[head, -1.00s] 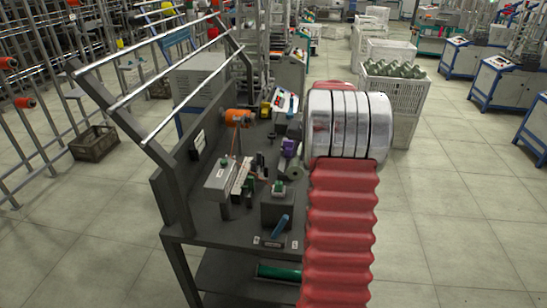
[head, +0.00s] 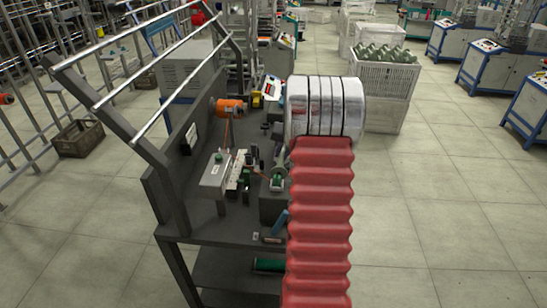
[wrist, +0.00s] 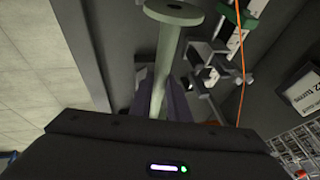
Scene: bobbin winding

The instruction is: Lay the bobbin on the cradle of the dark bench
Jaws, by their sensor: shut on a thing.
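My gripper (wrist: 157,92) is shut on the pale grey-green bobbin in the wrist view; its purple fingers stand on both sides of the slim barrel. The bobbin (wrist: 173,13) points away from the wrist, with a round flange at its far end. In the head view my arm hides the gripper, and a grey-green disc, apparently the bobbin's flange, shows beside the arm over the dark bench (head: 215,234). A dark block (head: 270,208) on the bench, just below that disc, looks like the cradle. Whether the bobbin touches it I cannot tell.
An orange spool (head: 230,106) sits at the back of the bench. A grey box (head: 214,173) and a pale strip with green parts stand left of the block. Slanted rails (head: 130,80) rise on the bench's left.

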